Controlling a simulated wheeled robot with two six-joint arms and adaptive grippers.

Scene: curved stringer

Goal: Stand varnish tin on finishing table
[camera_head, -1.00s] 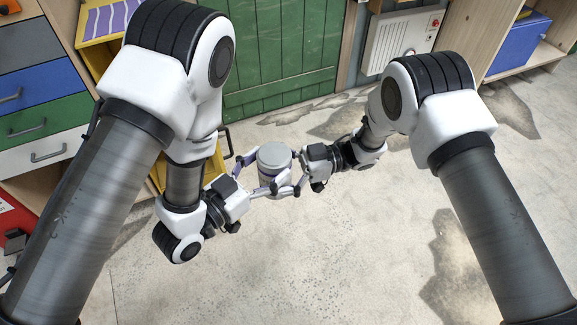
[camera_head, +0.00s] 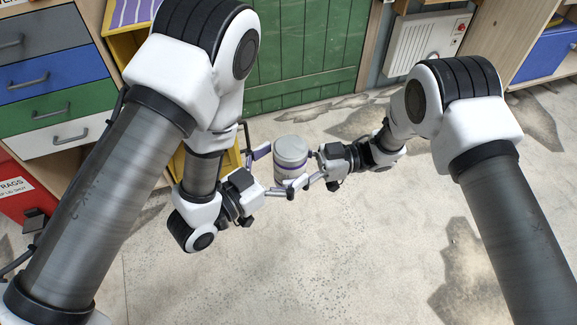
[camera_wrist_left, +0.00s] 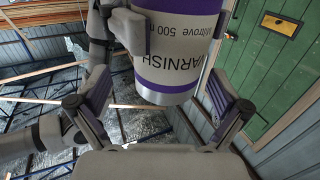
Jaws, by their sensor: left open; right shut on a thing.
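The varnish tin (camera_head: 291,152) is a grey-white cylinder with a purple band, held upright in the air in the head view. My right gripper (camera_head: 309,172) is shut on it from the right. My left gripper (camera_head: 270,172) is open at the tin's left side, its fingers spread. In the left wrist view the tin (camera_wrist_left: 176,50) fills the top centre, its VARNISH label upside down. The open left fingers (camera_wrist_left: 160,108) stand on either side, with gaps to the tin's lower end. I cannot identify a finishing table in these frames.
A drawer cabinet (camera_head: 52,85) and a red RAGS bin (camera_head: 22,192) stand at the left. A green door (camera_head: 310,60) is behind the tin. A white heater (camera_head: 425,42) and a blue box (camera_head: 548,50) are at the back right. The stained concrete floor (camera_head: 330,265) in front is clear.

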